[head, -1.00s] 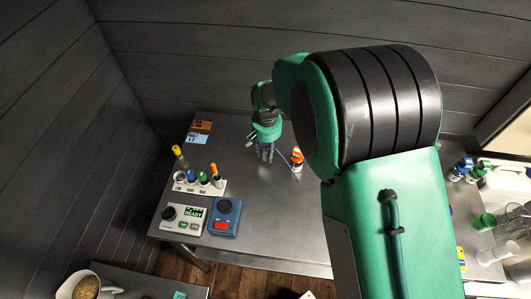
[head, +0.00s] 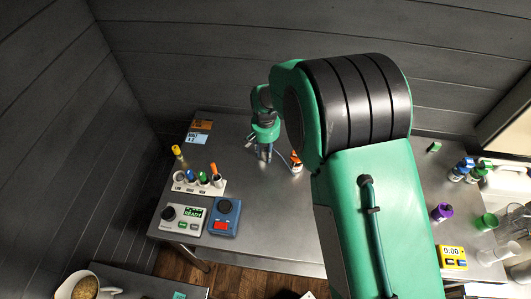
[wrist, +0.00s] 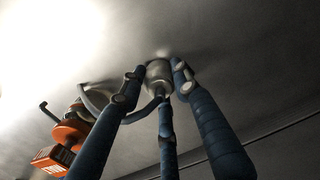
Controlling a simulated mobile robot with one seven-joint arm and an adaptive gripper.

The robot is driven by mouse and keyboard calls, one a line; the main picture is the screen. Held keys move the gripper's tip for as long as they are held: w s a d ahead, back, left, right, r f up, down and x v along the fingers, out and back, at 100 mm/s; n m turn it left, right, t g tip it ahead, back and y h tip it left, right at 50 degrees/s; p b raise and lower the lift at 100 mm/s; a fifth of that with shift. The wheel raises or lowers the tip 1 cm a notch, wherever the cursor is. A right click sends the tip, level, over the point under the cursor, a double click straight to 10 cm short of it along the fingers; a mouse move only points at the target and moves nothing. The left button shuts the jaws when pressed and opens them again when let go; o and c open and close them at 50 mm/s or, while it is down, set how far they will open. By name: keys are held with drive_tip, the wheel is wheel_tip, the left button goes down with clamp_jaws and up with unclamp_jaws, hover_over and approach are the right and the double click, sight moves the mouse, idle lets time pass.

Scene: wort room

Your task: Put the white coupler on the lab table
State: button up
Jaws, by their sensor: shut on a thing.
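My gripper (head: 264,153) is low over the back part of the lab table (head: 275,205) in the head view. In the wrist view its blue fingers (wrist: 158,76) are closed around a small pale grey-white piece, seemingly the white coupler (wrist: 158,72). The fingers hide part of it. Its far end is close to the metal tabletop; I cannot tell whether it touches. In the head view the coupler is too small and covered to make out.
An orange-topped item (head: 296,162) stands right beside my gripper; its orange part (wrist: 70,135) shows in the wrist view. A rack (head: 198,185) with tubes, a READY device (head: 183,217) and a blue device (head: 225,215) stand front left. The table's front middle is clear.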

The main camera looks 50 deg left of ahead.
sight(265, 150)
drive_tip(key=shift+f, duration=0.2)
drive_tip(key=o, duration=1.2)
drive_tip(key=shift+f, duration=0.1)
drive_tip(key=shift+c, duration=0.2)
wheel_tip(265, 150, up, 12)
drive_tip(key=p, duration=0.1)
drive_tip(key=shift+r, duration=0.2)
idle(0.6)
